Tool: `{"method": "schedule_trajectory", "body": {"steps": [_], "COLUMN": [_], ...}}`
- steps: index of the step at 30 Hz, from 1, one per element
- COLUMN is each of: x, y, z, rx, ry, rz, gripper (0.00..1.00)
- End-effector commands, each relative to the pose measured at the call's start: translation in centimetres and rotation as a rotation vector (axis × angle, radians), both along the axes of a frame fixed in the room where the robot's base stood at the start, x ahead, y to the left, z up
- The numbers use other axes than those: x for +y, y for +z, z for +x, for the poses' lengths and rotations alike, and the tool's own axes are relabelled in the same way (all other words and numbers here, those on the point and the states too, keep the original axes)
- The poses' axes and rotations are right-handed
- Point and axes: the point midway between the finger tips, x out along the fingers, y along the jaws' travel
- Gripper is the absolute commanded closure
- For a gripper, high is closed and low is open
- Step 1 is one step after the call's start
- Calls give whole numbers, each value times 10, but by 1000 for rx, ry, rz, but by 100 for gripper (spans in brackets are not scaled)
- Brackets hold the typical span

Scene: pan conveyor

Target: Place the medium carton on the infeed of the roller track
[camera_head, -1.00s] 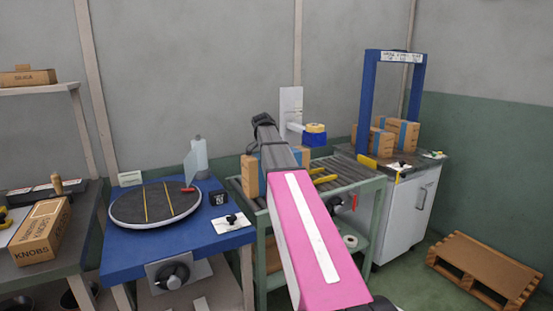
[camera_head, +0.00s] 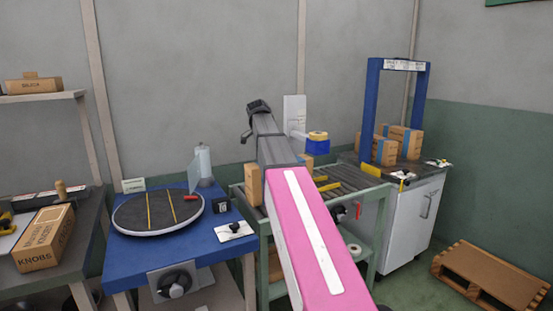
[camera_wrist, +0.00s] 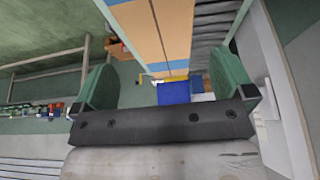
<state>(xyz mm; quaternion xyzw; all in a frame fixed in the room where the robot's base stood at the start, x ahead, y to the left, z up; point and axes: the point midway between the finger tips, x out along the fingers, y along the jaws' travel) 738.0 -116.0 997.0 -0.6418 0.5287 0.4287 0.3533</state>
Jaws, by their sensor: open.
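A brown carton (camera_head: 253,185), which looks like the medium one, sits at the left end of the roller track (camera_head: 335,178), its middle hidden behind my arm. In the wrist view the carton (camera_wrist: 144,25), with a pale blue band, is just beyond my fingers, with grey rollers beside it. My gripper (camera_wrist: 163,80) has its two green fingers spread apart with nothing held between them. In the head view my gripper (camera_head: 258,106) is raised above the track, and its fingers are hard to make out.
Two banded cartons (camera_head: 378,149) (camera_head: 403,140) stand by the blue arch (camera_head: 372,105) on the white cabinet at right. A turntable (camera_head: 157,209) is on the blue table at left. A KNOBS carton (camera_head: 45,238) lies far left. A wooden pallet (camera_head: 488,275) is on the floor.

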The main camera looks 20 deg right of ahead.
Motion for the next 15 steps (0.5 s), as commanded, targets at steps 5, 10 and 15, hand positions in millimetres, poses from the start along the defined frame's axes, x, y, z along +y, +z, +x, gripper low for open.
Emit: {"method": "schedule_trajectory", "body": {"steps": [5, 10, 15], "x": [8, 11, 11], "y": [20, 25, 26], "z": [-1, -2, -2], "rx": [-1, 0, 0], "ry": [0, 1, 1], "rz": [0, 0, 0], "gripper": [0, 0, 0]}}
